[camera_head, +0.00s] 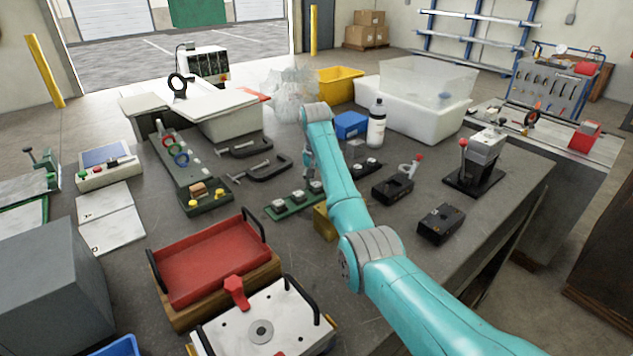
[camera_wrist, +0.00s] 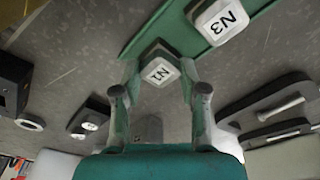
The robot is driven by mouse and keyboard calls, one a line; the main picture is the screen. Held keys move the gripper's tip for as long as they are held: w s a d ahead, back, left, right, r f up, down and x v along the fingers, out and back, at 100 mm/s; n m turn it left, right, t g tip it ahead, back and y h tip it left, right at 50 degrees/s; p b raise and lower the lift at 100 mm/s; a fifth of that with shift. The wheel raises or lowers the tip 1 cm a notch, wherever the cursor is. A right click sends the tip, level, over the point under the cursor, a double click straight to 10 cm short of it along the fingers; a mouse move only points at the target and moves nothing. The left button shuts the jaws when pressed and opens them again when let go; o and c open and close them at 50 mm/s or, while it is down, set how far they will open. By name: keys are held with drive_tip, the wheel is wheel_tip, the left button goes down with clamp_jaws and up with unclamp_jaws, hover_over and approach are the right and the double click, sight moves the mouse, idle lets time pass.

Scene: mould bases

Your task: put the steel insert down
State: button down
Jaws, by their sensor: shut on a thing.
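A steel insert with a white top marked N1 (camera_wrist: 160,72) is between the fingertips of my gripper (camera_wrist: 159,78) in the wrist view. My gripper is shut on it. The insert is at the end of a green rail (camera_wrist: 138,45); I cannot tell whether it rests fully on it. In the head view my gripper (camera_head: 308,178) points down at the right end of the green rail (camera_head: 270,210), which carries several inserts. My arm and fingers partly hide the held insert there.
Black clamps (camera_head: 262,168) lie left of the rail. A brass-coloured block (camera_head: 323,222) is close in front. A black two-button block (camera_head: 370,164) and a black fixture (camera_head: 392,189) stand to the right.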

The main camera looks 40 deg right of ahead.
sight(316, 187)
drive_tip(key=c, duration=0.6)
unclamp_jaws()
drive_tip(key=shift+f, duration=0.1)
drive_tip(key=shift+c, duration=0.2)
wheel_tip(316, 187, up, 12)
drive_tip(key=s, duration=0.1)
drive_tip(key=shift+a, duration=0.45)
